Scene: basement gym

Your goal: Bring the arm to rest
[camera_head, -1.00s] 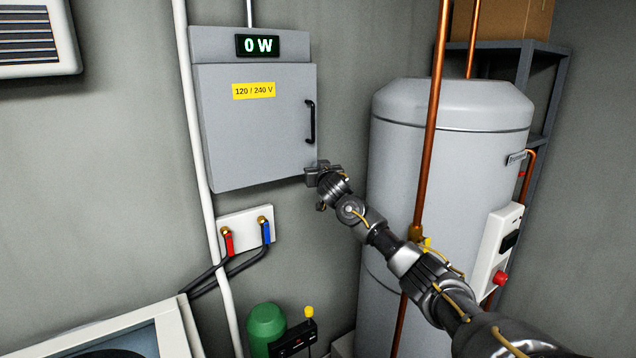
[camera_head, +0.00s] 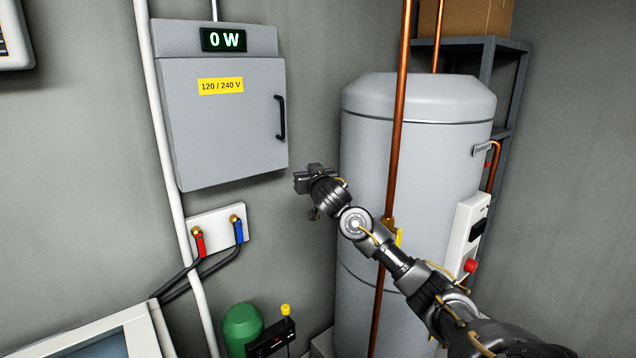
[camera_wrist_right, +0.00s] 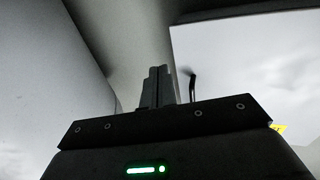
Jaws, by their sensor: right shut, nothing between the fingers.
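My right gripper (camera_head: 302,183) is in the middle of the head view, at the end of my right arm, which comes in from the lower right. It is in front of the wall, just right of the grey electrical panel's lower right corner and apart from the panel door (camera_head: 225,125). In the right wrist view its fingers (camera_wrist_right: 158,88) are together with nothing between them. The panel door is closed, with a black handle (camera_head: 280,118) on its right side. The handle also shows in the right wrist view (camera_wrist_right: 192,87). My left gripper is not in view.
A grey tank (camera_head: 418,100) stands to the right, with a copper pipe (camera_head: 401,90) in front of it, close to my arm. Red and blue valves (camera_head: 218,233) are on the wall below the panel. A green cylinder (camera_head: 242,326) stands low down. Bare wall lies left of the tank.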

